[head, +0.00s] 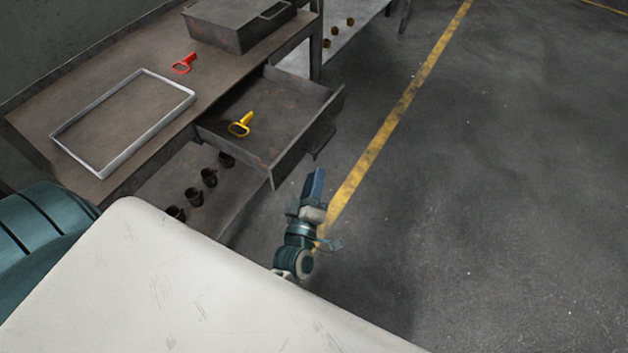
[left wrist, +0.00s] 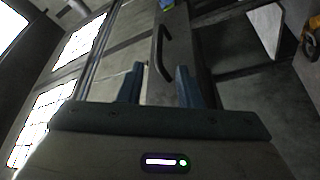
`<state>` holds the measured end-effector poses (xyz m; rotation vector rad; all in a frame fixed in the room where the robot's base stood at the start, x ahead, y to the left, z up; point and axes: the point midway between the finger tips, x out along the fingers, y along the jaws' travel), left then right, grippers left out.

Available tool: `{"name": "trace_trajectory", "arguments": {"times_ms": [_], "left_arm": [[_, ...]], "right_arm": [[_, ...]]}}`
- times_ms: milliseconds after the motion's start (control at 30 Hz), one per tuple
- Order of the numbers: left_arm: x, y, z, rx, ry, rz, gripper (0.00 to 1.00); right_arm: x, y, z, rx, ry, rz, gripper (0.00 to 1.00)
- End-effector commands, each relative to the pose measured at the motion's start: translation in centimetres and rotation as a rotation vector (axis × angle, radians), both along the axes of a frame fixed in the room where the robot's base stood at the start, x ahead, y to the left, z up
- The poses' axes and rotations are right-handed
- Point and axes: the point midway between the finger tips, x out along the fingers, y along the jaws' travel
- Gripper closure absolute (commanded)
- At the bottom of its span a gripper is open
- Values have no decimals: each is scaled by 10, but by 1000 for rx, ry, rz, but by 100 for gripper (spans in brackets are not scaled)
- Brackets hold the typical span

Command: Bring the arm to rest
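My left gripper (head: 314,186) is in front of the workbench, over the floor, a short way from the pulled-out drawer (head: 240,146). In the left wrist view its two fingers (left wrist: 160,76) stand apart with nothing between them. The drawer's dark handle (left wrist: 162,48) lies ahead of the fingers, apart from them as far as I can tell; it also shows in the head view (head: 320,146). A yellow tool (head: 241,125) lies in the open drawer. My right gripper does not show.
The workbench (head: 62,98) holds a red tool (head: 184,63), an empty light rectangular frame (head: 122,118) and a grey metal box (head: 236,24). Several dark cups (head: 209,177) stand on the lower shelf. Right of the yellow line (head: 395,115), the floor is clear.

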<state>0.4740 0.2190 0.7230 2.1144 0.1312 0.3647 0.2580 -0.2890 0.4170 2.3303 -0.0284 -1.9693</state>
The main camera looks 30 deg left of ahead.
Motion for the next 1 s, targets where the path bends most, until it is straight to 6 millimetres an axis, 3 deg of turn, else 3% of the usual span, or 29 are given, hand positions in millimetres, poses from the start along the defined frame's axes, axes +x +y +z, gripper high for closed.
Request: {"name": "trace_trajectory", "arguments": {"times_ms": [300,367,433,567,667,800,900,1000], "left_arm": [[0,0,-2,4,7,-3,68],[1,-2,-12,19,37,-13,68],[1,-6,-34,59,110,-41,68],[-8,-16,-111,190,349,-136,68],[-31,-18,-184,315,574,-231,68],[-86,-7,-277,482,878,-370,68],[-138,10,-332,592,1088,-476,68],[-195,32,-375,685,1282,-579,68]], "right_arm": [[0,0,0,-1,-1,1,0],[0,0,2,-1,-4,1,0],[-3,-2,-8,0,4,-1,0],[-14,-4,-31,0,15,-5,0],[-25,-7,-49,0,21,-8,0],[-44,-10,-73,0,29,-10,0],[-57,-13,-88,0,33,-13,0],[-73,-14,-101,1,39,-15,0]]}}
